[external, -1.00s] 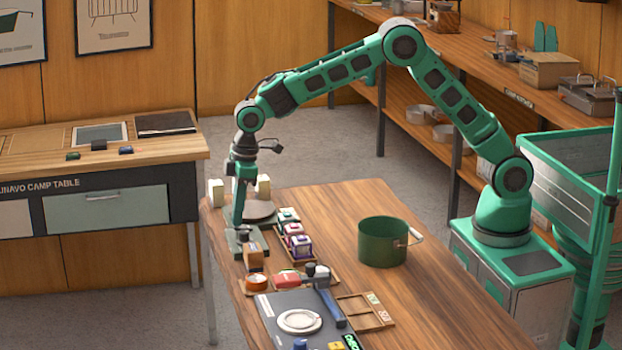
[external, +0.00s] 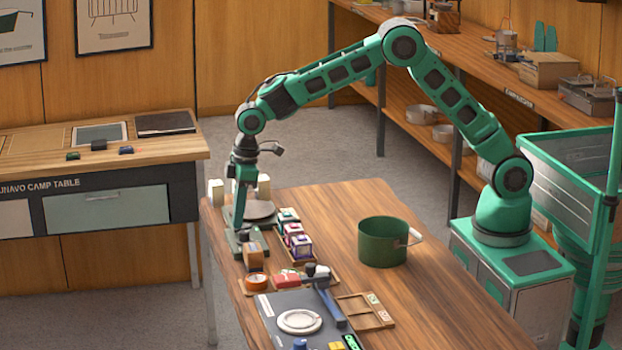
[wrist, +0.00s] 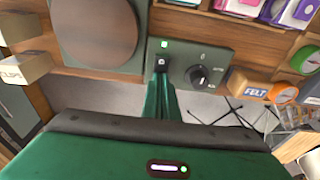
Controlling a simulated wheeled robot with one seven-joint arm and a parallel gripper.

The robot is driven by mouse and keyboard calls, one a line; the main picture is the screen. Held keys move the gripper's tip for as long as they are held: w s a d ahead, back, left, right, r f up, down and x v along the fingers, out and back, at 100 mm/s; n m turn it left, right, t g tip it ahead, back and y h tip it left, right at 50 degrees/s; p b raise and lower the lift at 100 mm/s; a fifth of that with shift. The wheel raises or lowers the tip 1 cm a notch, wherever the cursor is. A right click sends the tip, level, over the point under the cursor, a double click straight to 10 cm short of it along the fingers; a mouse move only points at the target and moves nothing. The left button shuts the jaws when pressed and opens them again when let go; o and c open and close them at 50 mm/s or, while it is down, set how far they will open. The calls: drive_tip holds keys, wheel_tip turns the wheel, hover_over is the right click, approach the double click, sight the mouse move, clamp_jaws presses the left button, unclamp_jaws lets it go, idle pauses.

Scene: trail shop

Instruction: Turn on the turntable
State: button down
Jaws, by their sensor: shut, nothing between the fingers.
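The turntable is dark green with a round brown-grey platter (wrist: 95,28); its platter also shows at the far left end of the wooden table in the external view (external: 260,211). Its front panel (wrist: 222,62) carries a black round knob (wrist: 198,76) and a small pale square (wrist: 164,44), which looks bright; I cannot tell if it is a lamp. My gripper (wrist: 162,66) is shut and empty, with its tips over the panel just below the pale square and left of the knob. I cannot tell whether the tips touch. In the external view my gripper (external: 237,228) points down at the turntable's near edge.
Cream blocks (external: 216,193) stand beside the platter. Small coloured boxes (external: 295,236) sit in a tray to its right. An orange tape roll (external: 256,282) and a grey device (external: 285,325) lie nearer. A green pot (external: 383,242) stands right of them, with bare tabletop around it.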

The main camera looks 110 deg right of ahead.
sight(246, 226)
drive_tip(key=shift+s, duration=0.6)
drive_tip(key=shift+r, duration=0.1)
wheel_tip(246, 226, up, 14)
drive_tip(key=s, duration=0.2)
idle(0.4)
drive_tip(key=shift+w, duration=0.65)
drive_tip(key=f, duration=0.4)
drive_tip(key=w+f, duration=0.1)
drive_tip(key=f, duration=0.4)
drive_tip(key=w+f, duration=0.1)
drive_tip(key=f, duration=0.4)
drive_tip(key=shift+w, duration=0.1)
